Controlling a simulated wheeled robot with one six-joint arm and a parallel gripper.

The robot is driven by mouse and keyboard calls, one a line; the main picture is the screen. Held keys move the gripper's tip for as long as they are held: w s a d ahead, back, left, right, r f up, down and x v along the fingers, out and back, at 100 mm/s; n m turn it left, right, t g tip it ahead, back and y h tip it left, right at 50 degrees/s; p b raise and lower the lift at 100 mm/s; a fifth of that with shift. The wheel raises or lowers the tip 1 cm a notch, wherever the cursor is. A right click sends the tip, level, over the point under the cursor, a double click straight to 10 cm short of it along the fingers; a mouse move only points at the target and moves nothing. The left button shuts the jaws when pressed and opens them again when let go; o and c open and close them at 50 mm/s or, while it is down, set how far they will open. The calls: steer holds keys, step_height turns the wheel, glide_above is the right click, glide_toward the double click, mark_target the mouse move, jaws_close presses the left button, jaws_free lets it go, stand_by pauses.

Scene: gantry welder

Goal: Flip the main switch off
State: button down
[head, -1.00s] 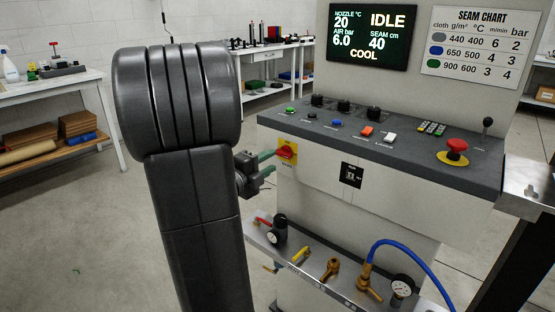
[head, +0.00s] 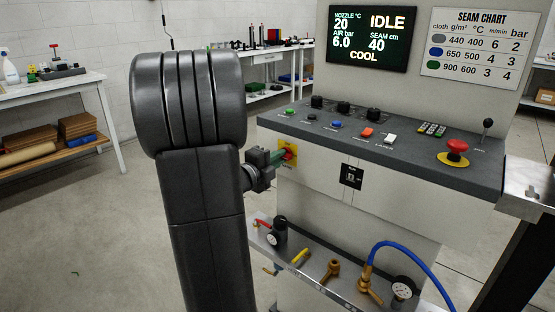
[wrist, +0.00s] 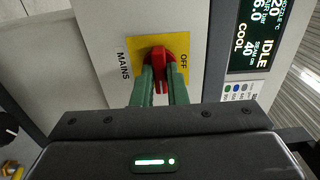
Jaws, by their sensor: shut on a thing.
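The main switch is a red rotary handle (wrist: 158,56) on a yellow plate (wrist: 134,44), on the front of the machine's cabinet. In the wrist view the word OFF is on the plate's right part and MAINS stands on the panel to its left. The handle's exact angle is hard to tell.
The lit display (head: 369,37) reads IDLE and COOL. The console top (head: 400,160) holds knobs, buttons and a red emergency button (head: 457,146). Below is a shelf (head: 318,268) with valves, gauges and a blue hose (head: 405,246).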

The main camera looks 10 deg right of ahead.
steer(key=shift+n+p, duration=6.8)
steer(key=shift+n, duration=2.1)
steer(key=c, duration=1.4)
jaws_free()
steer(key=shift+c, duration=0.2)
steer(key=v, duration=1.4)
